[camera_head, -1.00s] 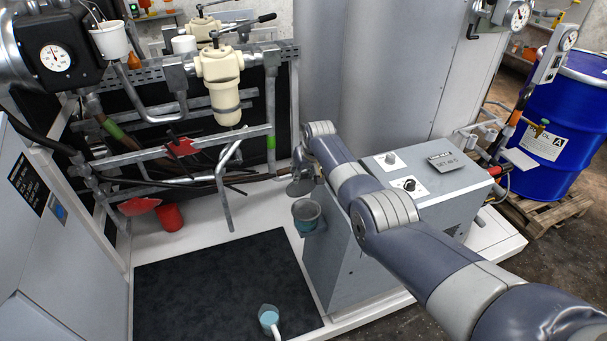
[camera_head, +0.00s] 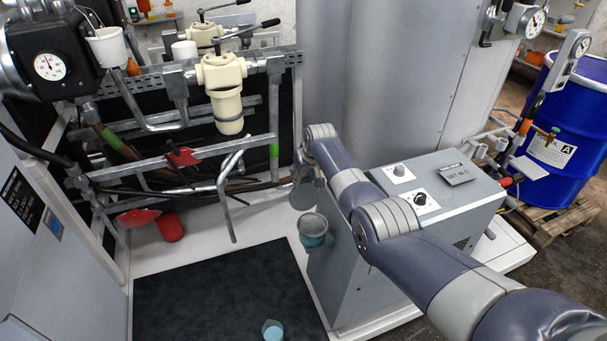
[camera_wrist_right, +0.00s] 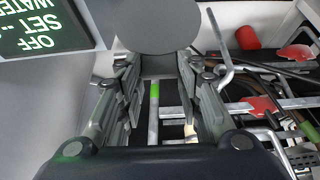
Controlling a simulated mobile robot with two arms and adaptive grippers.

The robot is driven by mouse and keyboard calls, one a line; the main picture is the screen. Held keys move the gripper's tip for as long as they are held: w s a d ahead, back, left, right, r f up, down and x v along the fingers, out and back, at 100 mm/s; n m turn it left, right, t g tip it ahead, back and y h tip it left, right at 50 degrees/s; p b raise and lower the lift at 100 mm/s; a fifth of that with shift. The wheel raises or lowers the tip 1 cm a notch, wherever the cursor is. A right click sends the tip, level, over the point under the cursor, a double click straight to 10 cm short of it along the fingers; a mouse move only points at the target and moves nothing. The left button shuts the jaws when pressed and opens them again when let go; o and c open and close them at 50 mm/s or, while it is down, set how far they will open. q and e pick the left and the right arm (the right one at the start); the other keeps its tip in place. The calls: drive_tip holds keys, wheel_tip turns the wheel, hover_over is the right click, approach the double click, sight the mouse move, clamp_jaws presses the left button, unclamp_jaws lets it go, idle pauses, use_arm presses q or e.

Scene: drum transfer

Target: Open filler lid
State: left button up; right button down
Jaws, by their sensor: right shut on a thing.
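The filler (camera_head: 314,238) is a small grey-teal cup on the left side of the grey cabinet. Its round mouth faces up and looks uncovered. My right gripper (camera_head: 304,177) points down just above it, partly hidden by my own wrist. A grey rounded piece that looks like the filler lid (camera_head: 303,197) stands tilted up at the fingertips, above the back of the cup. In the right wrist view my right gripper (camera_wrist_right: 157,66) has its fingers on either side of a narrow part below a grey disc, the lid (camera_wrist_right: 155,22). My left gripper is out of view.
The grey cabinet (camera_head: 345,265) has a knob and label on top. A beaker of blue liquid (camera_head: 272,331) stands on the black mat (camera_head: 215,290). Pipes with a cream filter (camera_head: 226,100) stand behind. A blue drum (camera_head: 570,130) is at the right.

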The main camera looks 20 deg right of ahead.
drive_tip(key=shift+w+r, duration=0.3)
drive_tip(key=shift+r, duration=0.05)
drive_tip(key=c, duration=1.2)
unclamp_jaws()
drive_tip(key=shift+o, duration=0.4)
drive_tip(key=shift+f, duration=0.25)
drive_tip(key=shift+s, duration=0.1)
drive_tip(key=shift+v, duration=1)
drive_tip(key=v, duration=1)
